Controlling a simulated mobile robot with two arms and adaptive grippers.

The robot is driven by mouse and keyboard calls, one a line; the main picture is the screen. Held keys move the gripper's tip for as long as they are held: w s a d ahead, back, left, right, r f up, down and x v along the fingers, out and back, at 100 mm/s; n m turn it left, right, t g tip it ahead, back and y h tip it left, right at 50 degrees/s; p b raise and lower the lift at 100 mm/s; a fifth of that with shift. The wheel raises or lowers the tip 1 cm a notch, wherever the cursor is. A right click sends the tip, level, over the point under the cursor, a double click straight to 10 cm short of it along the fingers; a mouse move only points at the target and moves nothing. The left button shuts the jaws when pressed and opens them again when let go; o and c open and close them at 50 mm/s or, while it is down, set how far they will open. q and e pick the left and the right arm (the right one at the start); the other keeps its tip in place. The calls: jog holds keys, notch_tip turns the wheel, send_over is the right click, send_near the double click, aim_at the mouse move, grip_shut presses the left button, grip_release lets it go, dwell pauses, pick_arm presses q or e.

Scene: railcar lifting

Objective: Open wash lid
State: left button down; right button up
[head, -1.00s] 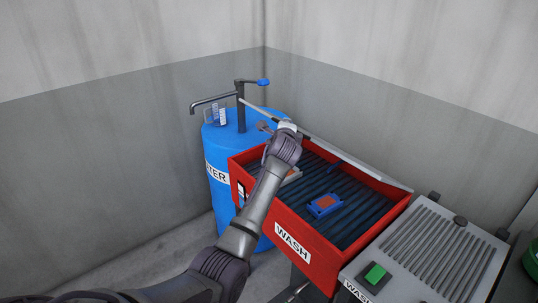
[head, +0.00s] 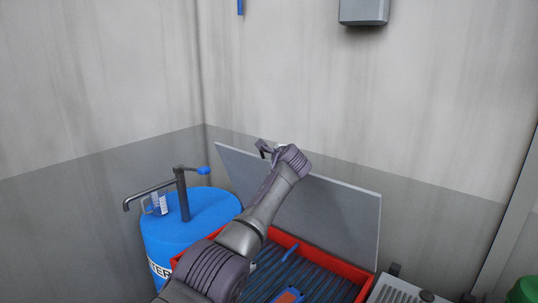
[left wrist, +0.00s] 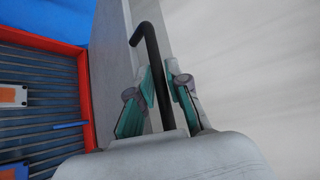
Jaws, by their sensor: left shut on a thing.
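The grey wash lid (head: 335,215) stands raised, close to upright, along the back of the red wash tub (head: 358,272). In the left wrist view the lid (left wrist: 112,75) is seen nearly edge-on beside the red rim of the tub (left wrist: 86,100). My left gripper (head: 266,150) is at the upper part of the lid. In the left wrist view the fingers of my left gripper (left wrist: 165,88) are shut on the lid's black bar handle (left wrist: 150,42). My right gripper is not in view.
A blue water drum (head: 190,232) with a hand pump (head: 182,195) stands left of the tub. A blue-and-orange item (head: 289,295) lies on the dark ribbed tub bottom. A grey slotted unit (head: 395,291) stands at right. A grey box (head: 364,11) hangs on the wall.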

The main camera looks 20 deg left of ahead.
pick_arm(q)
jog(key=shift+w, duration=0.1)
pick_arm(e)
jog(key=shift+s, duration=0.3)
pick_arm(q)
jog(key=shift+f, duration=0.1)
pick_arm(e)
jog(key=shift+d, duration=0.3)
pick_arm(q)
jog(key=c, duration=1.2)
grip_release()
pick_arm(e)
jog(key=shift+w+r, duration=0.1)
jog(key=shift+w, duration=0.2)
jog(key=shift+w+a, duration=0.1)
pick_arm(q)
jog(key=shift+s+d+r, duration=0.25)
jog(key=shift+s+d, duration=0.05)
jog(key=shift+s, duration=0.2)
jog(key=v, duration=1)
jog(key=shift+s, duration=0.35)
jog(key=shift+r, duration=0.1)
